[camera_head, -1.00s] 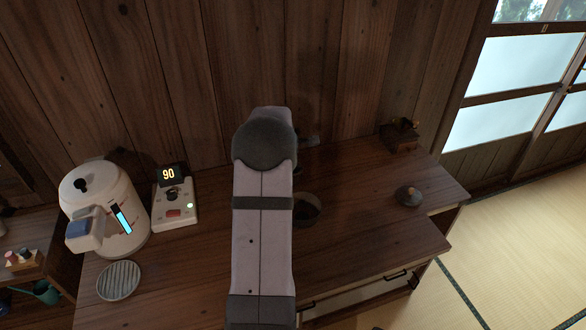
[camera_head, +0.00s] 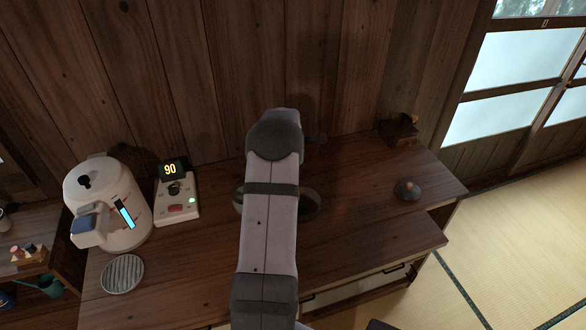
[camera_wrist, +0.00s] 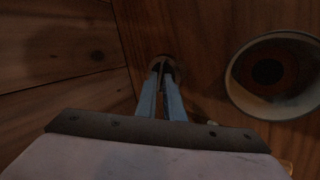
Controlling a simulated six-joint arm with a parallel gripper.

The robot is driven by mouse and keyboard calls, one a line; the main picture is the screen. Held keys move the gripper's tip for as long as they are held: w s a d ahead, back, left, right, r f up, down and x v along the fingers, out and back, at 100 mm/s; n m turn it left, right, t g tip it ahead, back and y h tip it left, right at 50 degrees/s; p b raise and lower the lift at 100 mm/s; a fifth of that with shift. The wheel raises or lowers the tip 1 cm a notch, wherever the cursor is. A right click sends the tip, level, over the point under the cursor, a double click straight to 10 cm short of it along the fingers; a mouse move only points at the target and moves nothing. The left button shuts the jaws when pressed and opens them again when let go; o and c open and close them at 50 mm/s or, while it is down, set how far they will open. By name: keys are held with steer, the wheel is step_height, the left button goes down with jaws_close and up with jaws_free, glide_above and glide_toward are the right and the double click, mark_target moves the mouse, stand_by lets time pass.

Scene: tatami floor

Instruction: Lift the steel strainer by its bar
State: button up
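I cannot make out the steel strainer for certain in either view. In the wrist view, the two bluish fingers of my gripper (camera_wrist: 163,75) reach down close together with a narrow gap between them. A small dark round shape (camera_wrist: 165,62) is at their tips; I cannot tell whether it is the strainer, its bar or something else, or whether it is held. In the head view my arm hides the gripper and the space below it. A round bowl (camera_head: 311,203) shows partly to the right of the arm, and a dark curved rim (camera_head: 238,200) to its left.
A white kettle (camera_head: 108,205) and a control box reading 90 (camera_head: 178,199) stand at the left of the wooden counter (camera_head: 370,220). A ribbed grey dish (camera_head: 122,274) lies in front. A dark knobbed lid (camera_head: 407,190) and a small wooden box (camera_head: 400,131) are at right. A plank wall stands behind.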

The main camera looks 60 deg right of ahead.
steer(key=shift+p+x, duration=0.75)
steer(key=shift+x, duration=1.25)
jaws_close()
steer(key=shift+w+r, duration=0.1)
